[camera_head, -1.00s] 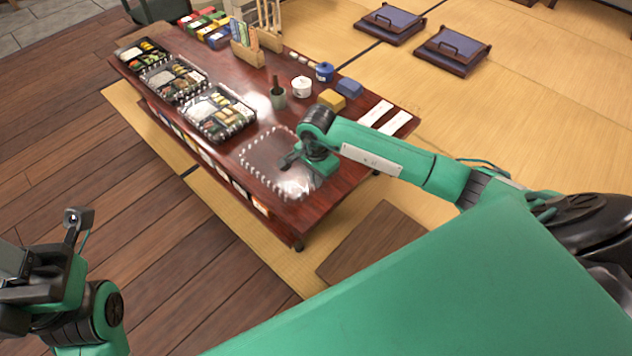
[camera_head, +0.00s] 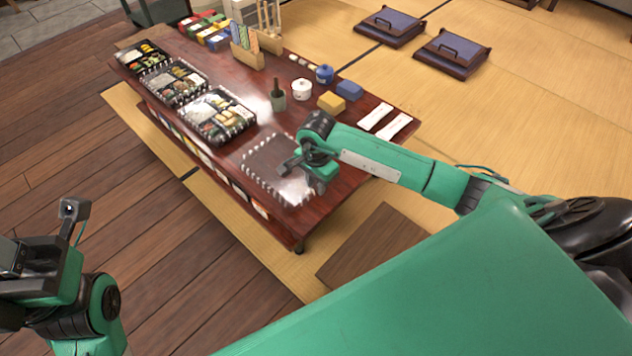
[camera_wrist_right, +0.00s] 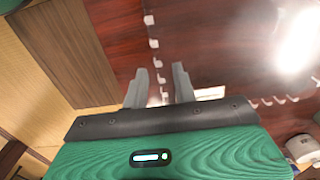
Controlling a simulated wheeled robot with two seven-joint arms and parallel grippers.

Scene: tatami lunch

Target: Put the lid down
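The clear lid (camera_head: 262,160), with a scalloped rim, lies flat at the near end of the dark red table (camera_head: 220,165). Whether it rests on the wood or sits just above it, I cannot tell. My right gripper (camera_head: 288,168) is over the lid's near right part. In the right wrist view my right gripper (camera_wrist_right: 160,78) shows two fingers apart, with the lid's rim (camera_wrist_right: 153,44) running between them. The fingers show no clear grip on it. My left gripper (camera_head: 72,212) is at the lower left over the floor, away from the table; its finger state is unclear.
Filled bento boxes (camera_head: 215,115) stand in a row left of the lid. A dark green cup (camera_head: 278,100), a white pot (camera_head: 301,89), a yellow block (camera_head: 331,102) and white packets (camera_head: 376,116) stand behind it. A brown board (camera_head: 375,245) lies on the floor in front.

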